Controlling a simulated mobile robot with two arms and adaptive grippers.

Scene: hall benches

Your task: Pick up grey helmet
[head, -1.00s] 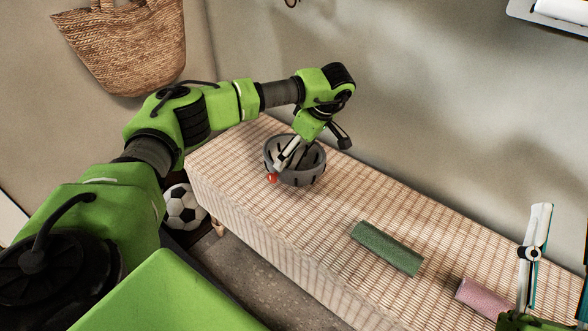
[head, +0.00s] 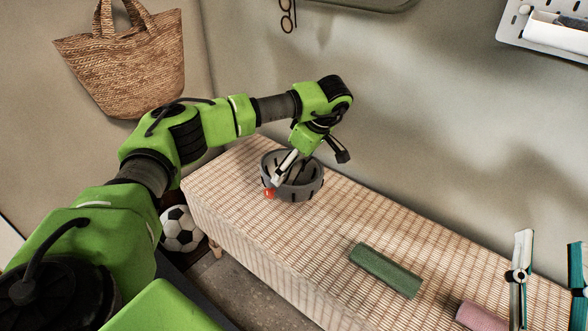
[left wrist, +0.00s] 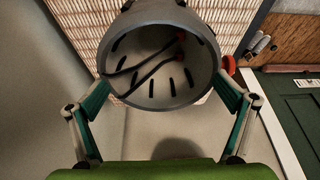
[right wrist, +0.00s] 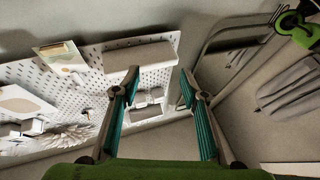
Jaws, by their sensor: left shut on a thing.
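The grey helmet (head: 312,188) is upside down at the wall-side far end of the bench, its slotted hollow facing up and a red part at its near rim. My left gripper (head: 312,168) is shut on it, with one finger reaching over the near wall. In the left wrist view the helmet (left wrist: 160,97) sits between the two fingers, showing its slots, dark straps and red bits. I cannot tell whether it is clear of the bench top. My right gripper (head: 551,240) is open and empty at the right edge; its fingers stand apart in the right wrist view (right wrist: 160,80).
The woven-covered bench (head: 235,198) runs along the wall. A green roll (head: 385,270) and a pink roll (head: 480,317) lie on it to the right. A football (head: 180,228) is on the floor at left. A wicker bag (head: 125,70) hangs on the wall. A pegboard (right wrist: 95,62) faces my right wrist.

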